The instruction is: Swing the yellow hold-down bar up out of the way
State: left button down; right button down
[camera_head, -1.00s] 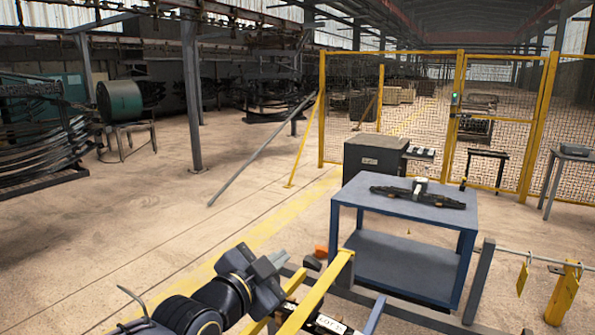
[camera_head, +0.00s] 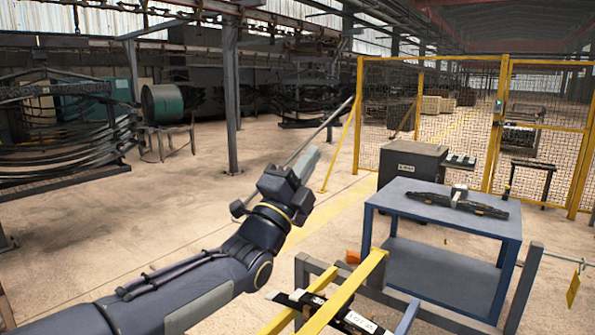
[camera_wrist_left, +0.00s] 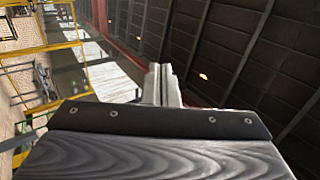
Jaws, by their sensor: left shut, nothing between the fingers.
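Two yellow bars lie side by side at the bottom of the head view. The longer one (camera_head: 345,296) rises from the bottom edge to a squared end on the right, and the shorter one (camera_head: 300,303) is left of it. I cannot tell for sure which is the hold-down bar. Dark leaf springs with a white label (camera_head: 360,321) lie beneath them, partly cut off. My left gripper (camera_head: 310,163) is raised above and left of the bars, apart from them, shut and empty. Its closed fingers (camera_wrist_left: 162,84) point toward the roof in the left wrist view. My right gripper is out of view.
A grey rack frame (camera_head: 385,297) surrounds the bars. A blue table (camera_head: 455,232) with a dark spring assembly (camera_head: 450,198) stands behind it. A dark cabinet (camera_head: 410,166) and yellow mesh fence (camera_head: 445,85) are farther back. The floor left of the rack is open.

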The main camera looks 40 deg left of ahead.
pick_arm(q)
jog(key=p+x, duration=0.2)
jog(key=x, duration=0.5)
jog(key=shift+f, duration=0.1)
dwell(1.5)
notch_tip(320, 180, down, 14)
jog(key=b, duration=0.8)
jog(key=shift+b, duration=0.4)
